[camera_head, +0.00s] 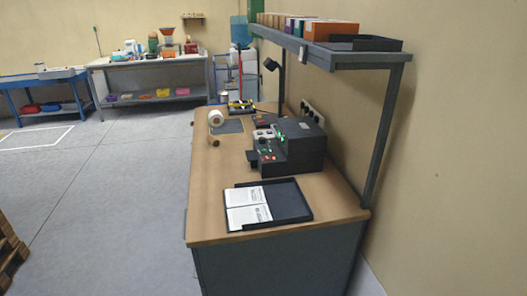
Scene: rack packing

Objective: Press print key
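A dark label printer (296,148) stands on the wooden desk (214,197), towards its right side. Its front panel has small lit keys (268,157) in green and red, with another green light higher on the body. The keys are too small to read, so I cannot tell which one is the print key. Neither of my grippers shows in the head view.
A black tray (292,200) with printed sheets (247,207) lies at the desk's near end. Open floor (120,190) lies left.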

